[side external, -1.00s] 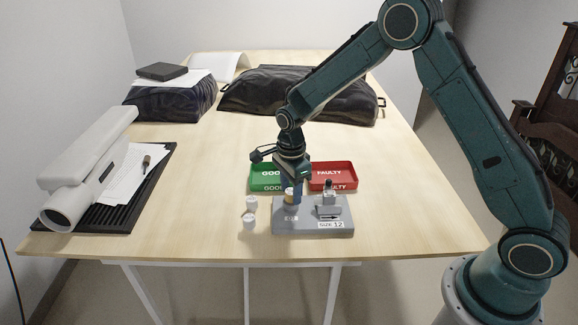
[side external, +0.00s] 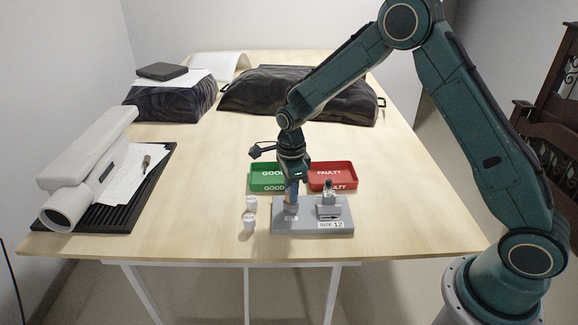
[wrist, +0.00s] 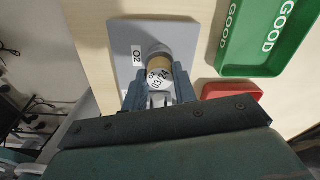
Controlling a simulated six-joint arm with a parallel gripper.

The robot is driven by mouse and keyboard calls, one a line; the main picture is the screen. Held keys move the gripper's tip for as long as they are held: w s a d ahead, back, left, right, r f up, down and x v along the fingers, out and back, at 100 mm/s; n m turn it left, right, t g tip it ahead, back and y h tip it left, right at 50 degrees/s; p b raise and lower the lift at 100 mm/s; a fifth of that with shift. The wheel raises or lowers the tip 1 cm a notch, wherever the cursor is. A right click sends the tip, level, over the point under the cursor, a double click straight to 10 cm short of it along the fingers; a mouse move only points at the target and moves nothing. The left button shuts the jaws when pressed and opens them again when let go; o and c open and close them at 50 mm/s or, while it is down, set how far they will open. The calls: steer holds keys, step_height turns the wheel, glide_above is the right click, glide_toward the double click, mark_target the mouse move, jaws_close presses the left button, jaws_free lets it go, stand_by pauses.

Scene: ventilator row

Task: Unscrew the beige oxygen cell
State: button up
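The beige oxygen cell (wrist: 159,66) has a white label reading O2 03/24 and stands at the O2-marked spot of the grey block (side external: 312,217). In the side view it is mostly hidden behind my fingers. My gripper (wrist: 158,82) points down over it, with one finger on each side, close against the cell; it also shows in the side view (side external: 291,198). The fingers look shut on the cell. I cannot tell whether its thread has turned.
A green GOOD tray (side external: 267,187) and a red FAULTY tray (side external: 333,176) stand just behind the block. Two small white cylinders (side external: 249,224) (side external: 251,204) stand to its left. A small fixture (side external: 328,204) rises from the block's right half, by a SIZE 12 label.

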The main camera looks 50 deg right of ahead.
steer(key=shift+n, duration=0.3)
steer(key=n, duration=0.4)
steer(key=shift+n, duration=0.8)
steer(key=n, duration=0.2)
steer(key=shift+n, duration=2)
steer(key=shift+n, duration=0.5)
steer(key=n, duration=0.5)
